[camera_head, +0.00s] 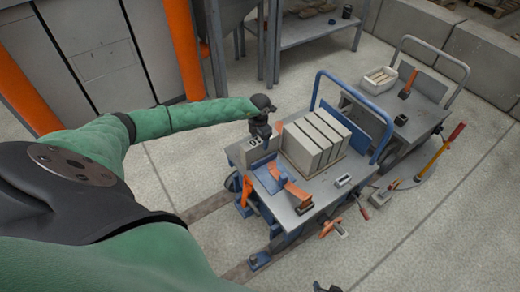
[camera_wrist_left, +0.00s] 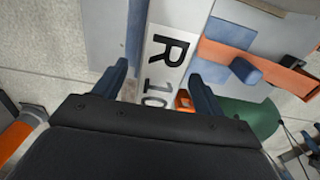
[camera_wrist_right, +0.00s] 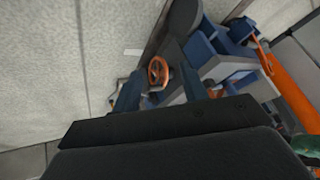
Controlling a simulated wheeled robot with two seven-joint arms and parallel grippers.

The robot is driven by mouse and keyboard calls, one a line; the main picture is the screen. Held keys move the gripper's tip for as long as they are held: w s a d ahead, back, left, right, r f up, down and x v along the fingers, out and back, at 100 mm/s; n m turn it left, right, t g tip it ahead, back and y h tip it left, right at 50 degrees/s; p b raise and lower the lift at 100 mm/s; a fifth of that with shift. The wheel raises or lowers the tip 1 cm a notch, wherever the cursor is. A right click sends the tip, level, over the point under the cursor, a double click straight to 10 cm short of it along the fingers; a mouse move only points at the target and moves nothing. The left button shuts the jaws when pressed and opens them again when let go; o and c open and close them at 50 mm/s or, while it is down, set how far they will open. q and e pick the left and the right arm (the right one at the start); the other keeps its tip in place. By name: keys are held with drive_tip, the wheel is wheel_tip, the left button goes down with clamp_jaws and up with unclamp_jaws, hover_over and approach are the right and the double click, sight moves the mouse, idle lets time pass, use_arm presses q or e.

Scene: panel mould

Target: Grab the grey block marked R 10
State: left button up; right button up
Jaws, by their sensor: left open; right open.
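The grey block marked R 10 (camera_head: 247,154) stands at the left end of the blue-framed cart (camera_head: 325,182). In the left wrist view the block (camera_wrist_left: 168,68) shows its black R and 10 between the two fingers. My left gripper (camera_head: 256,136) is directly above the block, open, and hides part of it. In the left wrist view its fingers (camera_wrist_left: 160,88) lie on either side of the block; I cannot tell whether they touch it. My right gripper (camera_head: 327,288) barely shows at the bottom edge. In the right wrist view it (camera_wrist_right: 172,92) is open, with no object held.
Several pale slabs (camera_head: 316,140) stand on the cart beside the block. An orange-handled tool (camera_head: 292,190) lies in front of them. A blue rail (camera_head: 352,82) rises behind. A second cart (camera_head: 418,105) stands at right, and a shelf (camera_head: 308,30) at the back.

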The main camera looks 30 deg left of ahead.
use_arm(q)
drive_tip(key=shift+f, duration=1.35)
drive_tip(key=c, duration=1.4)
drive_tip(key=shift+w, duration=0.1)
clamp_jaws()
drive_tip(key=shift+r, duration=0.15)
